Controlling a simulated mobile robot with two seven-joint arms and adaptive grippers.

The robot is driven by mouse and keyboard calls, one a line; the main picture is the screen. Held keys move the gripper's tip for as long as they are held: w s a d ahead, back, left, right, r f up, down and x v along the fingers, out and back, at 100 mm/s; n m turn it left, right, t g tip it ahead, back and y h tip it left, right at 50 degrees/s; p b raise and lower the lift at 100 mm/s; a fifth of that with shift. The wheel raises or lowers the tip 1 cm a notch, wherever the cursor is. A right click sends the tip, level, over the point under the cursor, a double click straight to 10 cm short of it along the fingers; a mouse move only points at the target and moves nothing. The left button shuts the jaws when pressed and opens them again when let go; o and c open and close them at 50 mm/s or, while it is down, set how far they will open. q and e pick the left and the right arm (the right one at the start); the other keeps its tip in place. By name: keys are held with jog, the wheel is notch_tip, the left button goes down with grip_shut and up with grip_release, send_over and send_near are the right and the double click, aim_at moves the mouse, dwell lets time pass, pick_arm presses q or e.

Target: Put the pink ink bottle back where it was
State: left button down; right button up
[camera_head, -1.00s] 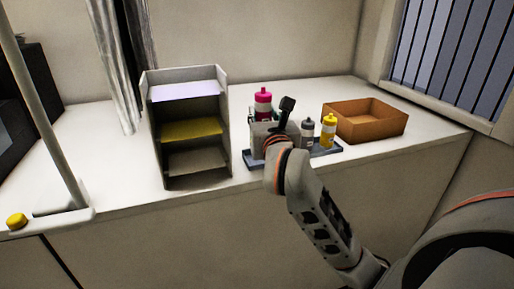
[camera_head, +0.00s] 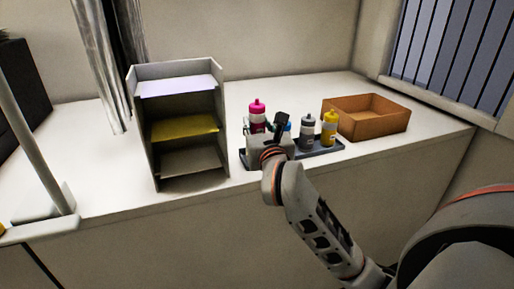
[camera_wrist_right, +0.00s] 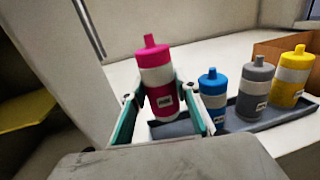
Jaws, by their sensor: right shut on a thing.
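The pink ink bottle (camera_wrist_right: 158,78) stands between the two fingers of my right gripper (camera_wrist_right: 162,110), which is shut on it. The bottle leans slightly in the wrist view. In the head view the pink bottle (camera_head: 257,116) shows at the left end of the dark tray (camera_head: 325,151), partly behind my gripper (camera_head: 266,140). The tray also shows in the wrist view (camera_wrist_right: 232,124). I cannot tell whether the bottle's base touches the tray, as its lower part is hidden. My left gripper is not in view.
Blue (camera_wrist_right: 212,92), grey (camera_wrist_right: 255,88) and yellow (camera_wrist_right: 292,76) bottles stand in a row on the tray, right of the pink one. A shelf unit (camera_head: 220,125) with coloured sheets stands to the left. An open brown box (camera_head: 372,124) is at the right.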

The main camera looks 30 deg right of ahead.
jog(key=shift+f+b, duration=0.55)
jog(key=shift+f, duration=2.5)
jog(key=shift+f, duration=0.1)
jog(key=o, duration=1.2)
jog(key=shift+c, duration=0.2)
